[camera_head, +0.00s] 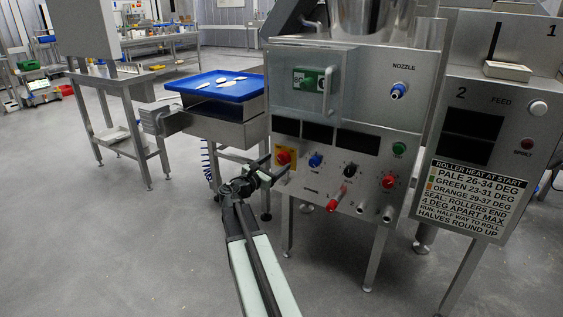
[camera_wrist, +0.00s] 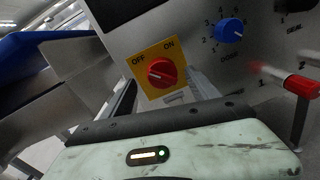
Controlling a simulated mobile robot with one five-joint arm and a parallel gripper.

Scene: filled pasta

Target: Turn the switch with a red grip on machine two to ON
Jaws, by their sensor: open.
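The red rotary switch (camera_head: 284,157) sits on a yellow plate at the lower left of the middle machine's front. In the wrist view the red switch (camera_wrist: 160,73) shows close up, with OFF at upper left and ON at upper right of its plate. A small pale mark shows on the grip; I cannot tell surely which label it faces. My gripper (camera_head: 270,167) is open just in front of the switch. In the wrist view its fingers lie at lower left and right of the switch, the plate's lower part between them. Contact cannot be told.
A blue dial (camera_wrist: 229,31) and a red-gripped lever (camera_wrist: 301,85) are right of the switch. A blue tray (camera_head: 222,88) lies on a steel unit at left. The panel marked 2 (camera_head: 480,120) stands at right. Open floor (camera_head: 150,240) lies at left.

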